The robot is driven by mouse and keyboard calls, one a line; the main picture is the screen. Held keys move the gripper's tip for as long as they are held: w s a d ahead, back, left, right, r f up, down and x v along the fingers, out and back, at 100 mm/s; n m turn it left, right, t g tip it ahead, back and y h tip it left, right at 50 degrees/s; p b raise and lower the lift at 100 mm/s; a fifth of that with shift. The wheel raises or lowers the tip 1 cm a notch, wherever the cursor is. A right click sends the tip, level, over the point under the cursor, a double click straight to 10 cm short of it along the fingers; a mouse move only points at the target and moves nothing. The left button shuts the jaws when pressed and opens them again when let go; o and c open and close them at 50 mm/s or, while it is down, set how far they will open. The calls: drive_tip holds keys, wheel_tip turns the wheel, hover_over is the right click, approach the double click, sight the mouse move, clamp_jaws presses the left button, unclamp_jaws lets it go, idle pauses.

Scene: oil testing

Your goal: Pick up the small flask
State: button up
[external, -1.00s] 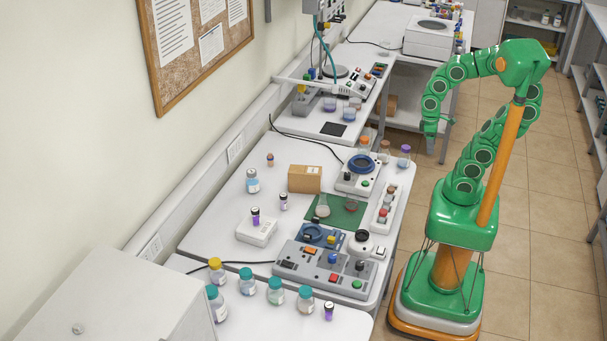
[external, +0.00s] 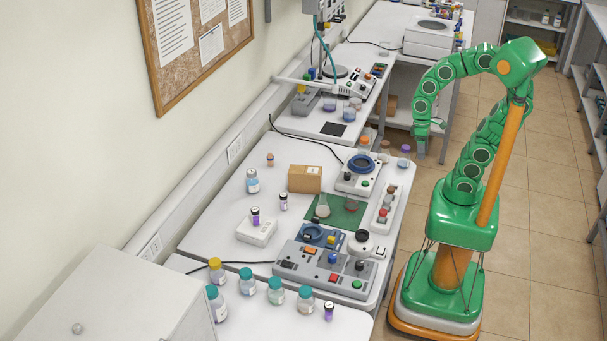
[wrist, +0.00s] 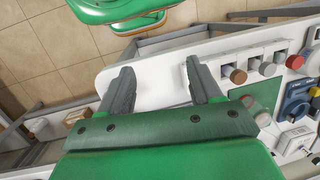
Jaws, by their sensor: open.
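A clear conical flask (external: 322,208) stands on a green mat (external: 340,222) in the middle of the bench in the external view. A smaller brownish flask or vessel (external: 351,203) stands just right of it. I cannot be sure which is the small flask. My gripper (external: 421,153) hangs right of the bench, apart from both. In the wrist view, my gripper (wrist: 159,67) is open and empty, its fingers spread over the white bench edge.
Capped flasks (external: 403,157) stand at the bench's right edge, closest to my gripper. A heater device (external: 360,177), a rack of bottles (external: 385,210), a cardboard box (external: 304,180) and a control panel (external: 325,270) surround the mat. The aisle floor (external: 530,220) is clear.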

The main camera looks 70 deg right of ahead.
sight(322, 202)
drive_tip(key=w+a+m+y, duration=0.4)
drive_tip(key=w+a, duration=0.3)
drive_tip(key=a, duration=0.3)
drive_tip(key=w+a+m+y, duration=0.3)
drive_tip(key=w+a+y, duration=0.2)
drive_tip(key=w+a, duration=0.4)
drive_tip(key=w+a+f+m+t+y, duration=0.1)
drive_tip(key=w+a+f+m, duration=0.1)
drive_tip(key=w+m, duration=0.2)
drive_tip(key=w+a+f+m+t+y, duration=0.1)
drive_tip(key=w+a+f+m, duration=0.1)
drive_tip(key=w+f+m, duration=0.1)
drive_tip(key=w+a+f+m+t, duration=0.2)
drive_tip(key=w+f+m, duration=0.1)
drive_tip(key=w+m, duration=0.2)
drive_tip(key=shift+w+a+y, duration=0.15)
drive_tip(key=shift+w+y, duration=0.25)
drive_tip(key=shift+w, duration=0.65)
drive_tip(key=shift+w+x, duration=0.2)
drive_tip(key=shift+x, duration=3.65)
drive_tip(key=shift+f, duration=0.15)
drive_tip(key=c, duration=1.1)
